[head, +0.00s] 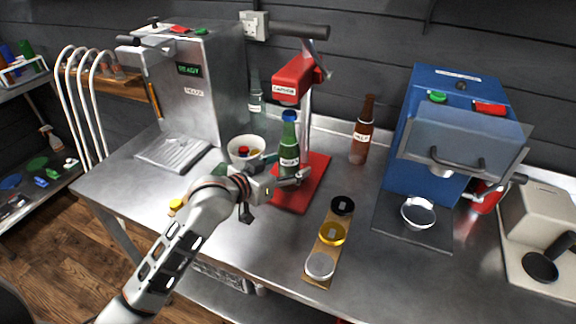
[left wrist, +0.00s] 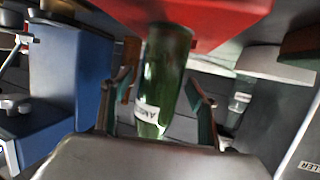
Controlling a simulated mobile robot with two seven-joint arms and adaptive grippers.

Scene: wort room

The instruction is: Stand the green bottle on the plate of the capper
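The green bottle (head: 289,146) has a blue cap and a white label. It is upright under the head of the red capper (head: 292,82), over its red plate (head: 290,198). My left gripper (head: 288,181) is low at the bottle, its fingers on either side. In the left wrist view the bottle (left wrist: 165,75) lies between the open fingers (left wrist: 160,92), with a gap on at least one side. The red plate fills the top there. My gripper hides the bottle's base in the head view, so I cannot tell whether it touches the plate. My right gripper is out of view.
A white bowl (head: 233,151) stands left of the capper, a brown bottle (head: 362,132) right of it. A holder with black, yellow and white discs (head: 332,234) lies in front. A grey machine (head: 195,90) and a blue machine (head: 455,85) flank the area.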

